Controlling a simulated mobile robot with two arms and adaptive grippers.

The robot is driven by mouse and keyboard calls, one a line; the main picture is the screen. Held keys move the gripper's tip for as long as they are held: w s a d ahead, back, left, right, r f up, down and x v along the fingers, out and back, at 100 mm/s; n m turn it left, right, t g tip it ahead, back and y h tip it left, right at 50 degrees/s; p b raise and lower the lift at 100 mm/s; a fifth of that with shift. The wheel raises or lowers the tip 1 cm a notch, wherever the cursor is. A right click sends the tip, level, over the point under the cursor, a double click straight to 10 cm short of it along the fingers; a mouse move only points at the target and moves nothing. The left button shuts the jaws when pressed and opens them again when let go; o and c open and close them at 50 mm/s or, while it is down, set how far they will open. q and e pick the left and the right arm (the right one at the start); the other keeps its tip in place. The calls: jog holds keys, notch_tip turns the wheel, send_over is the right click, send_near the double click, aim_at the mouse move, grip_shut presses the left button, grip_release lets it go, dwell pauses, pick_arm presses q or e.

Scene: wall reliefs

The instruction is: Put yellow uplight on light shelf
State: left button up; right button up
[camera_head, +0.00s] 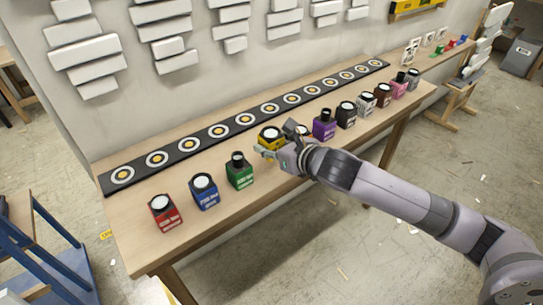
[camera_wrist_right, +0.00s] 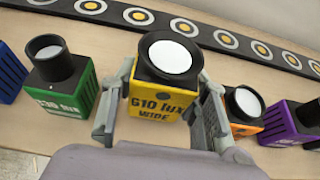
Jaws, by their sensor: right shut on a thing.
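The yellow uplight (camera_head: 268,140) is a yellow box with a black round top and white lens; its label in the right wrist view (camera_wrist_right: 160,105) reads "G10 lux WIDE". My right gripper (camera_head: 275,147) is shut on it, with one finger on each side. The uplight is upright and a little nearer the strip than its neighbours' line; I cannot tell if it is clear of the table. The light shelf seems to be the long black strip (camera_head: 192,148) with ringed white marks along the back of the table. No uplight stands on its visible marks. My left gripper is not in view.
Green (camera_head: 239,176), blue (camera_head: 205,194) and red (camera_head: 164,213) uplights stand to the left on the wooden table (camera_head: 150,245). An orange uplight (camera_wrist_right: 245,112), a purple one (camera_head: 324,127) and several others stand to the right. White wall reliefs (camera_head: 87,50) hang above the strip.

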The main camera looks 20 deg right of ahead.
jog(key=shift+f, duration=1.9)
jog(key=shift+f, duration=0.1)
jog(key=o, duration=1.2)
jog(key=shift+o, duration=0.2)
jog(key=v, duration=1.2)
jog(key=shift+b, duration=0.45)
